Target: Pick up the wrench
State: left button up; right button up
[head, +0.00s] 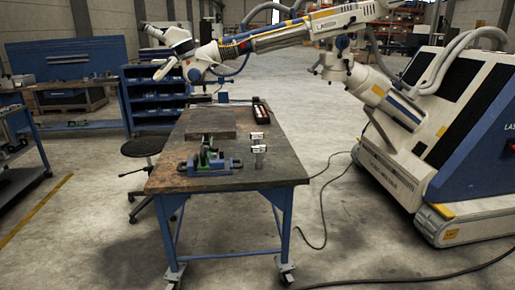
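I cannot make out a wrench for certain in the head view. A worktable (170,180) with a worn dark top and blue legs on casters stands in the middle. Two small grey metal items lie near its right edge, a farther one (257,137) and a nearer one (259,150). They are too small to identify. A blue and green vise (208,164) sits at the table's near side. Neither of my grippers is in view.
A stool (143,147) stands left. Cables cross the floor; the near floor is mostly clear.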

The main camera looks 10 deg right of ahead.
aim_at(259, 149)
jog(key=i+j, duration=0.2)
jog(key=i, duration=0.25)
jog(key=i+j, duration=0.15)
jog(key=i, duration=0.25)
